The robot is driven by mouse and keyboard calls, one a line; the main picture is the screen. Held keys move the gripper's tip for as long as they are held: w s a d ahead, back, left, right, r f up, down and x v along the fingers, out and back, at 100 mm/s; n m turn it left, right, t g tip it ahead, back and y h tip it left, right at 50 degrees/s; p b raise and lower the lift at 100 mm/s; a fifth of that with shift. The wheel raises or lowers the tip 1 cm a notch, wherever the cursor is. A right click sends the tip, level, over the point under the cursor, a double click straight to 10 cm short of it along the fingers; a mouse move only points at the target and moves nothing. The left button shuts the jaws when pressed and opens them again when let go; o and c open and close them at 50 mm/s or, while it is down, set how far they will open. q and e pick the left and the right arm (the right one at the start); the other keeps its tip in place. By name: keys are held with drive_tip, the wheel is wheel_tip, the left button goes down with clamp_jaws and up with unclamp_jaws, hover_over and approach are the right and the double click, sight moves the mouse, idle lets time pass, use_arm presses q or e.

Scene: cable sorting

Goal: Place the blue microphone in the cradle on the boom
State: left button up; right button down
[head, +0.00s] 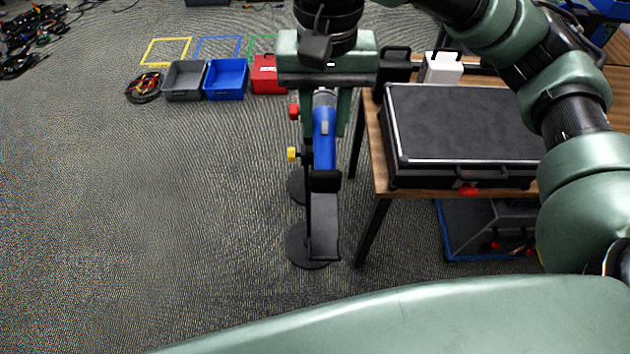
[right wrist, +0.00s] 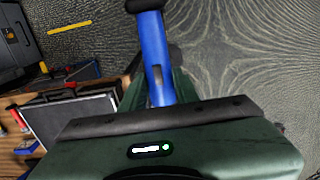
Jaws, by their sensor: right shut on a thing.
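The blue microphone (head: 323,145) is in my right gripper (head: 325,108), which is shut on it near its silver end. It hangs lengthwise above the floor, left of the table. In the right wrist view the microphone (right wrist: 155,60) runs up from the gripper to a black end. Two stands with round black bases (head: 297,250) are below it. A dark flat piece (head: 324,228) shows just beyond the microphone's black end. I cannot tell clearly which part is the boom's cradle, or whether the microphone touches it. My left gripper is not in view.
A wooden table (head: 381,180) with a large black case (head: 460,125) stands close on the right. Grey (head: 185,81), blue (head: 226,79) and red (head: 268,76) bins are on the floor at the back.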

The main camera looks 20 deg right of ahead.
drive_tip(key=f, duration=0.5)
drive_tip(key=s+f, duration=0.1)
drive_tip(key=f, duration=0.8)
drive_tip(key=shift+s+f, duration=0.35)
drive_tip(key=shift+f, duration=0.3)
wheel_tip(320, 180, down, 4)
drive_tip(key=shift+r, duration=0.1)
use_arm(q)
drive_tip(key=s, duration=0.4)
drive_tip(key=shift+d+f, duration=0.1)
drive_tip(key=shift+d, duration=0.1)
